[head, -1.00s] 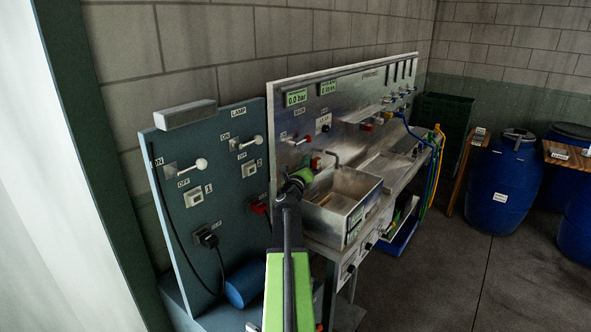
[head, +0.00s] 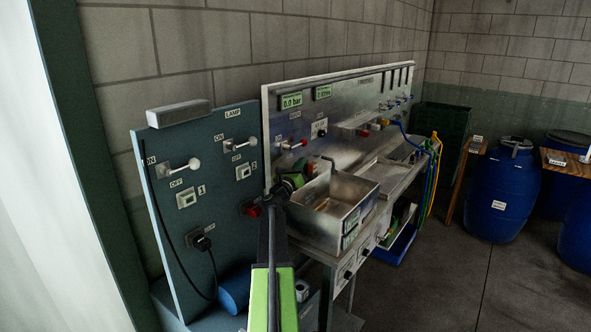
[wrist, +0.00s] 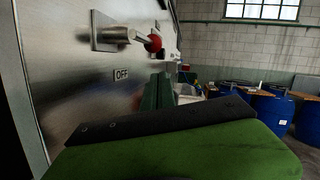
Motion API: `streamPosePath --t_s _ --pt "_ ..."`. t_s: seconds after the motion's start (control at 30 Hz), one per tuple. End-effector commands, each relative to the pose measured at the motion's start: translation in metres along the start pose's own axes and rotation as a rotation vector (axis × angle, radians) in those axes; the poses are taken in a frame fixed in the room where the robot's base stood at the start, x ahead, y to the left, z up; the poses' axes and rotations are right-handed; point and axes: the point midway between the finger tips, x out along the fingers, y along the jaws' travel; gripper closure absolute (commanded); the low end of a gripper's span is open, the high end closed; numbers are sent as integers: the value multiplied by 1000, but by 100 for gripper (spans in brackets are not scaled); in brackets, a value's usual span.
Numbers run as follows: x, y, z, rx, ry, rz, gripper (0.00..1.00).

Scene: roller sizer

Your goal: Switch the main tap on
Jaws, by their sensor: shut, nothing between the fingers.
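The tap lever with a red knob (head: 302,143) sticks out from the steel panel (head: 345,105), left of the middle. In the wrist view its red knob (wrist: 154,42) and metal stem stand out from a small plate, above an OFF label (wrist: 121,75). Whether it tilts up or down is hard to tell. My gripper (head: 289,184) is below the red knob in the head view, near the panel and the basin's left rim. In the wrist view my shut green fingers (wrist: 158,92) are below and slightly right of the knob, apart from it and empty.
A steel basin (head: 345,222) stands just right of my gripper. A blue-green board (head: 215,205) with two white-knobbed levers, sockets and a cable is to the left. Blue barrels (head: 503,190) stand at the right. The floor in front of them is clear.

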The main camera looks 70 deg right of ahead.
Motion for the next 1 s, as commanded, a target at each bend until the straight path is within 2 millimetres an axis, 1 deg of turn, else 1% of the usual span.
streamPosePath --t_s 0.03,0.1,0.3,0.7,0.93,1.0 --pt "12 -1 10 -1 0 0 100" --pt "19 -2 20 0 0 0 100" --pt "30 -1 28 -1 1 0 100" --pt "30 -1 27 -1 -1 -1 100" --pt "25 12 32 -7 -41 3 100" --pt "25 13 34 -9 -53 2 100"
